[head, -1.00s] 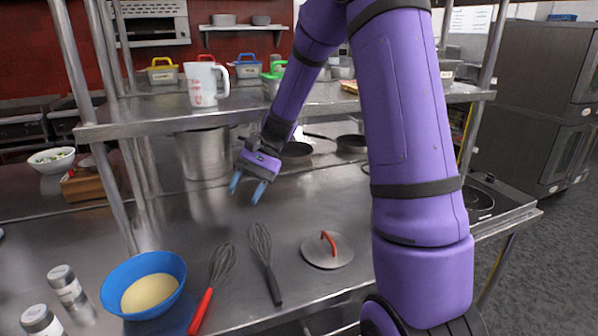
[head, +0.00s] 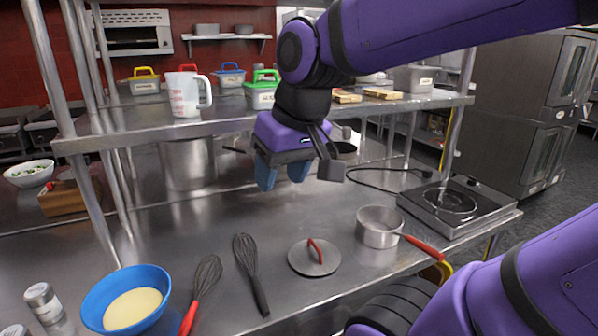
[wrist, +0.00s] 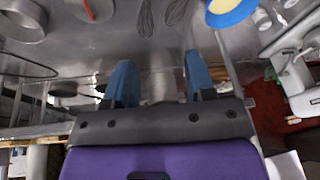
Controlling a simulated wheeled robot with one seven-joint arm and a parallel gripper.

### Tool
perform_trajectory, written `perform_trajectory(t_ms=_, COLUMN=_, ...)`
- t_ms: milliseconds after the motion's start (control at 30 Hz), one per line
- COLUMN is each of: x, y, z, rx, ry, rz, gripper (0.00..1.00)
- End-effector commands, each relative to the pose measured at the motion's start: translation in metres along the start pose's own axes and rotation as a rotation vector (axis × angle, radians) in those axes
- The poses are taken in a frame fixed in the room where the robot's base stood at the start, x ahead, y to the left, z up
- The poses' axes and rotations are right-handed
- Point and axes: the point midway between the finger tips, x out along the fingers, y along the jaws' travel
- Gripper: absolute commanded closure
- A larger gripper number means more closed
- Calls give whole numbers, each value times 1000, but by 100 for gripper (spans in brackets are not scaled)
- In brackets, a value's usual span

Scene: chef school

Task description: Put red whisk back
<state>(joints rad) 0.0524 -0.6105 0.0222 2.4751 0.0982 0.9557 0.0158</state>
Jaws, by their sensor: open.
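The red whisk, with a red handle and dark wires (head: 206,277), lies on the steel counter at the front left in the head view, just right of a blue bowl. Its handle end is cut off by the lower edge. A black-handled whisk (head: 247,263) lies to its right. Both whisks show at the top of the wrist view, where the red one (wrist: 174,12) shows only its wires. My gripper (head: 282,174) is open and empty above the back of the counter, behind and to the right of the whisks. Its blue fingers (wrist: 155,82) stand apart in the wrist view.
A blue bowl with yellow contents (head: 88,299), a red-handled lid (head: 329,264) and a saucepan (head: 379,236) stand on the counter. The upper shelf (head: 225,113) and its posts frame the space; a tall pot (head: 186,165) stands beneath. Mid-counter is clear.

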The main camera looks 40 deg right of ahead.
Motion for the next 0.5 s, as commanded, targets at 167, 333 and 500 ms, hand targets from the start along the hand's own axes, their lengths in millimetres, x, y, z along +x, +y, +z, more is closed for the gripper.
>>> perform_trajectory(t_ms=167, x=-14, y=6, z=20, rx=-76, ry=103, rz=34, gripper=50)
perform_trajectory(t_ms=333, x=-18, y=9, z=27, rx=-102, ry=138, rz=48, gripper=50)
perform_trajectory(t_ms=500, x=-18, y=9, z=27, rx=-104, ry=140, rz=49, gripper=50)
